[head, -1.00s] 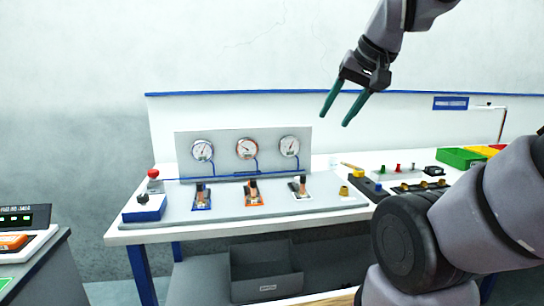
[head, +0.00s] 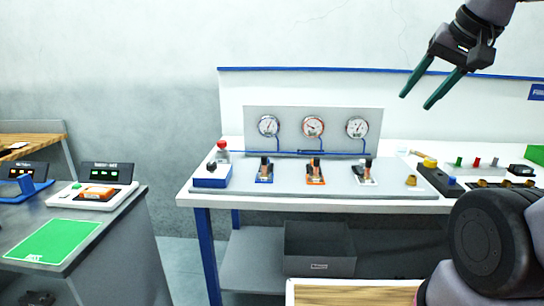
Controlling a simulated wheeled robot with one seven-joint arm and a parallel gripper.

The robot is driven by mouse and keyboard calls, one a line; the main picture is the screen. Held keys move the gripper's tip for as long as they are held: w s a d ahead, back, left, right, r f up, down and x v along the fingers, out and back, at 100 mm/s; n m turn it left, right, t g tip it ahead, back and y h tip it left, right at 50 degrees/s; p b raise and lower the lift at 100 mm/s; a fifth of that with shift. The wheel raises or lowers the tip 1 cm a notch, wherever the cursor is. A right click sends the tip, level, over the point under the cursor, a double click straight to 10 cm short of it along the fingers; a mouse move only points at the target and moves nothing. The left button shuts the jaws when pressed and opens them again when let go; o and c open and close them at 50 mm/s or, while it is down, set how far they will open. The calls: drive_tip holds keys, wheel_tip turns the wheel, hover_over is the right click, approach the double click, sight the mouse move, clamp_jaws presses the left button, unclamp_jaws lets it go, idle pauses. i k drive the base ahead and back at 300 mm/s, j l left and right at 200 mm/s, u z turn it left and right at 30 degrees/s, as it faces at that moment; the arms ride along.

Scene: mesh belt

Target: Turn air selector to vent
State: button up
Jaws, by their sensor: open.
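Three valve-like units stand in a row on the grey panel (head: 290,188) of the white bench: one with a blue base (head: 264,172), one with an orange base (head: 315,172), one with a white base (head: 364,172). Each has a dark upright handle and a round gauge behind it. Their labels are too small to read, so I cannot tell which is the air selector. My gripper (head: 416,98) is open and empty, high above the bench's right part, apart from everything.
A grey side table (head: 122,240) with a green mat (head: 52,241) and a white device (head: 93,196) stands at left. A grey bin (head: 320,250) sits under the bench. Small coloured parts (head: 476,162) lie on the bench at right. The floor gap between tables is clear.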

sight(212, 167)
drive_tip(key=i+u, duration=0.25)
drive_tip(key=u, duration=0.15)
drive_tip(key=i+u, duration=0.2)
drive_tip(key=u, duration=0.2)
drive_tip(key=i+l+u, duration=0.15)
drive_tip(key=u, duration=0.25)
drive_tip(key=i, duration=0.1)
